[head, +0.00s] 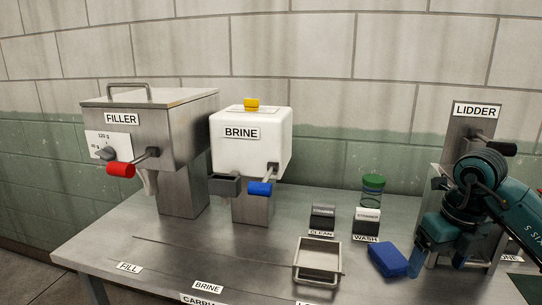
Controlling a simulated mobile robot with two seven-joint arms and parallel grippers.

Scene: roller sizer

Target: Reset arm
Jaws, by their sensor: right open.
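My right gripper (438,256) is in front of the LIDDER (474,124) at the right, with its teal arm coming in from the right edge. It is open and points down over the table. I see nothing between its fingers. A blue block (388,260) lies on the table just left of it. The arm and gripper hide much of the lower LIDDER. My left gripper is not in view.
On the steel table (215,262) stand the FILLER (150,125) with a red handle, the white BRINE unit (240,155), a green-lidded jar (372,190), CLEAN (322,216) and WASH (367,221) holders, and a metal tray (318,253). The front left is clear.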

